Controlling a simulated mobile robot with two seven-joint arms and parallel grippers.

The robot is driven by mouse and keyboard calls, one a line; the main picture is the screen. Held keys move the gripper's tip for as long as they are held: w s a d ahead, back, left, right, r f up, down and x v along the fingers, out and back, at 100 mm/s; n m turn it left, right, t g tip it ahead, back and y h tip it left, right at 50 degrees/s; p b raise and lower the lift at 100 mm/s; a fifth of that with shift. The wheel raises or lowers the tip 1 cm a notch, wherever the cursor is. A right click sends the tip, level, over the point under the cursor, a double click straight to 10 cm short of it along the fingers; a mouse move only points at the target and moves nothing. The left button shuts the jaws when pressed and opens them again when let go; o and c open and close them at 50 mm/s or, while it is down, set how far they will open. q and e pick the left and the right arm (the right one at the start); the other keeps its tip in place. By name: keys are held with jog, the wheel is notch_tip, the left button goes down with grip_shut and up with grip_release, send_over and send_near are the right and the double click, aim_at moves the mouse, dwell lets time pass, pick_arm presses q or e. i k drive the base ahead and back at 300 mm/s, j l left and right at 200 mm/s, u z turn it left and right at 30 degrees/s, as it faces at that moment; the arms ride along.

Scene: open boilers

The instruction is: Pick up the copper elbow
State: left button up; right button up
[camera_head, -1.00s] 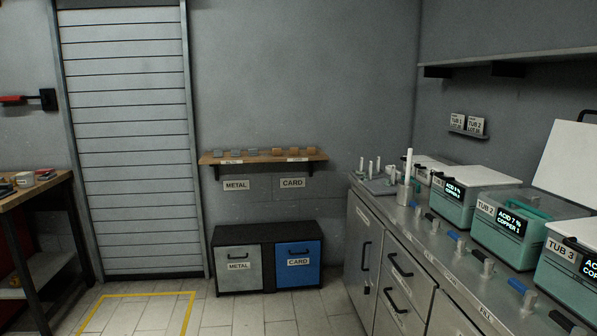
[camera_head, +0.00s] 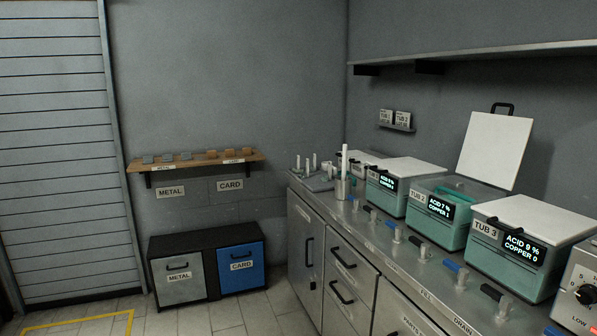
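I cannot make out a copper elbow anywhere in this view. Neither of my grippers shows. Three teal tubs stand in a row on the metal counter (camera_head: 340,212): the nearest is TUB 3 (camera_head: 500,262), with its lid shut and a display reading ACID 9 % COPPER 0. The middle tub (camera_head: 428,228) reads ACID 7 % COPPER 1, and a raised white lid (camera_head: 494,150) stands behind it. The far tub (camera_head: 385,199) is shut, its display too small to read surely. The inside of the middle tub is mostly hidden.
A wooden shelf (camera_head: 192,163) holds small grey and brown pieces above METAL and CARD labels. Below stand a grey METAL bin (camera_head: 180,279) and a blue CARD bin (camera_head: 240,268). Blue and black handled valves line the counter front. A control box (camera_head: 578,290) is at right. Floor is clear at lower left.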

aim_at(297, 170)
jog(key=i+j+u, duration=0.2)
jog(key=i, duration=0.15)
jog(key=i+u, duration=0.25)
jog(key=i+j+u, duration=0.1)
jog(key=i+u, duration=0.15)
jog(key=i, duration=1)
jog(key=i+j+z, duration=0.1)
jog(key=i+z, duration=0.3)
jog(key=i+j+z, duration=0.2)
jog(key=i+z, duration=0.2)
jog(key=i+j+z, duration=0.15)
jog(key=z, duration=0.3)
jog(key=i+j+z, duration=0.25)
jog(key=z, duration=0.2)
jog(key=i+j+z, duration=0.15)
jog(key=j+z, duration=0.15)
jog(key=z, duration=0.15)
jog(key=j+z, duration=0.45)
jog(key=i+l, duration=0.1)
